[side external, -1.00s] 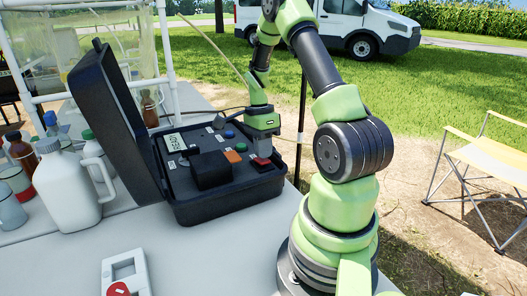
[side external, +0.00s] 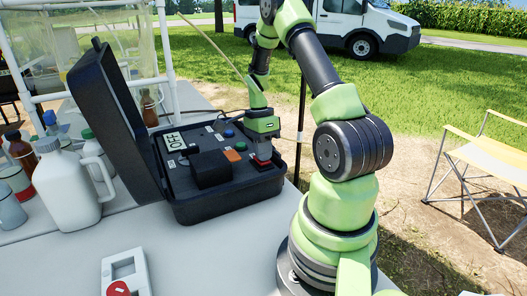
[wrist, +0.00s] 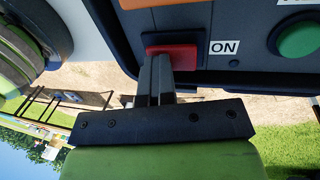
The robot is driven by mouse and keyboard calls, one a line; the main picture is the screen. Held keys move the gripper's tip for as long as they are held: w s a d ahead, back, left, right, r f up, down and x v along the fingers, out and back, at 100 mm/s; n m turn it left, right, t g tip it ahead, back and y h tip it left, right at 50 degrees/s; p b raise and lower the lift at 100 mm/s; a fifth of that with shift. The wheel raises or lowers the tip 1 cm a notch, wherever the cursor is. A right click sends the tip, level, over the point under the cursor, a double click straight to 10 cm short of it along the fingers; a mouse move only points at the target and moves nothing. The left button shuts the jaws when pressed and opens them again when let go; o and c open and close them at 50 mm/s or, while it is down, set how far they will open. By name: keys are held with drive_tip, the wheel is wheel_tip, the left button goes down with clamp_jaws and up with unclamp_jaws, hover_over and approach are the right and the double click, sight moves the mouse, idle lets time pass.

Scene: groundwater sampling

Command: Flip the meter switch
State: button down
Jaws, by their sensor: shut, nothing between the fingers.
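The meter is an open black case (side external: 222,208) on the table, with its lid tilted up at the left. Its small display (side external: 175,141) reads what looks like "OFF". The red switch (wrist: 172,54) shows in the wrist view beside an "ON" label (wrist: 224,47). My gripper (wrist: 155,62) is shut and empty, its fingertips at the red switch and apparently touching it. In the side view my gripper (side external: 263,158) is at the right part of the panel and hides most of the switch.
The panel also has a black block (side external: 210,168), an orange button (side external: 232,155), a blue button (side external: 228,134) and a green button (wrist: 300,40). A white jug (side external: 68,190) and several bottles stand left. A white device with a red button (side external: 124,272) lies in front.

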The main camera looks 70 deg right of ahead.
drive_tip(key=shift+w+d, duration=0.5)
drive_tip(key=shift+w, duration=0.05)
drive_tip(key=v, duration=1.4)
drive_tip(key=shift+a, duration=0.15)
drive_tip(key=shift+s+a+r, duration=0.15)
drive_tip(key=shift+s+a, duration=0.35)
